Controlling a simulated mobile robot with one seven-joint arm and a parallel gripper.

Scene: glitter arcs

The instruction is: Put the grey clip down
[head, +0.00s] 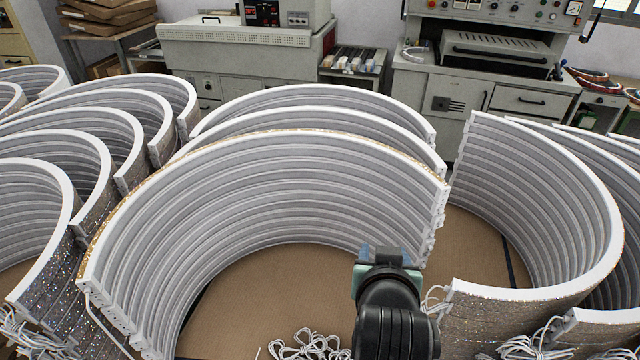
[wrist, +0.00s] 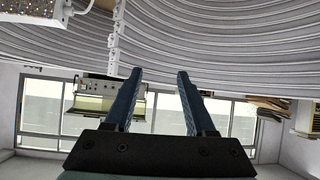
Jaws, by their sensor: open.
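My gripper (head: 385,254) is seen from behind in the head view, low in front of the right end of the nearest white ribbed arc (head: 270,190). In the wrist view my gripper (wrist: 157,85) has its two blue fingers spread apart, with nothing visible between them. I cannot make out a grey clip in either view. The wrist picture looks upside down, with ribbed white arc walls (wrist: 220,40) across its top. The fingertips overlap the arc wall in that view; I cannot tell whether they touch it.
More glitter-edged arcs stand close on the left (head: 60,150) and right (head: 545,210). Loose white cables (head: 305,345) lie on the brown board (head: 270,290) inside the nearest arc. Grey machines (head: 240,50) stand along the back. The board has some bare room left of my gripper.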

